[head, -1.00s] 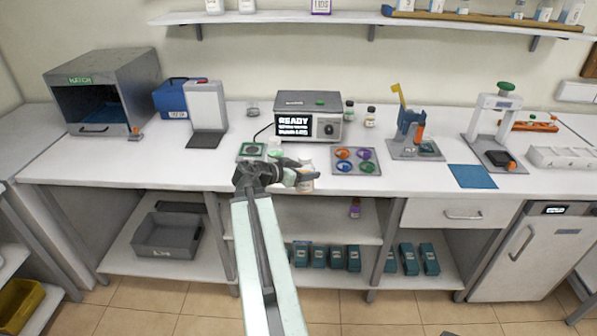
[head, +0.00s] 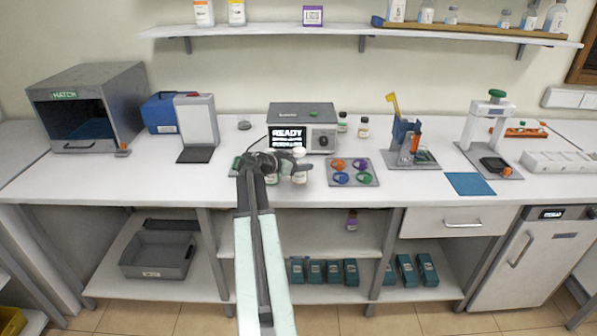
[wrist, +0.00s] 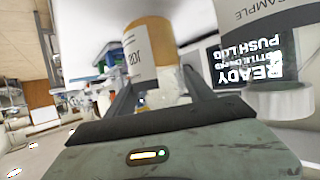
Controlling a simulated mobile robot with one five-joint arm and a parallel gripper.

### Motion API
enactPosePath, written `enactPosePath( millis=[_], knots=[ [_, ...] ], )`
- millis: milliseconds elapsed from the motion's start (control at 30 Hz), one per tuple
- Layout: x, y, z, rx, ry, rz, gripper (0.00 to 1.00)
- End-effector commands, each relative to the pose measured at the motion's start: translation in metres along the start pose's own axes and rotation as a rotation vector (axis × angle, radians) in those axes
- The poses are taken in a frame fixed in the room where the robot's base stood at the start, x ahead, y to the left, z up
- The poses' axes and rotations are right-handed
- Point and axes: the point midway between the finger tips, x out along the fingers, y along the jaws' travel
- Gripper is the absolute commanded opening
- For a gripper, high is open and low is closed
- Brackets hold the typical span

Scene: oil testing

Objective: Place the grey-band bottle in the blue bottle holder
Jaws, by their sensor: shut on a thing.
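My gripper (head: 300,167) is shut on a small bottle, seen in the wrist view (wrist: 150,52) between the two fingers. This bottle has a white label and an amber or tan part; a grey band on it cannot be made out. In the head view it shows at the fingertips, with a pale cap. A second bottle (wrist: 265,45) is close by in the wrist view, with a grey area lettered SAMPLE and a white cap. The blue bottle holder (head: 402,132) stands on a grey base to the right of my gripper, with an orange piece beside it.
The READY instrument (head: 303,115) stands behind my gripper. A tray with coloured rings (head: 353,172) lies between the gripper and the blue holder. A blue mat (head: 470,184) lies farther right.

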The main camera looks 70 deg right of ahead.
Motion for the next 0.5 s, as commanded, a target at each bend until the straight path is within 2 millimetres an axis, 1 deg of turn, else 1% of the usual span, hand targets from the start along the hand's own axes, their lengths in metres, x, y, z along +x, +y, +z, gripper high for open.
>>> enactPosePath(
  millis=[33,67,333,467,500],
  knots=[
    [0.0100,0.0035,0.0175,0.001,0.001,0.005,0.00],
    [0.0119,0.0046,0.0200,0.002,0.001,0.007,0.00],
    [0.0120,0.0064,0.0163,0.003,0.001,0.009,0.00],
    [0.0143,0.0069,0.0204,0.003,0.001,0.010,0.00],
    [0.0139,0.0070,0.0194,0.004,0.000,0.011,0.70]
  ],
)
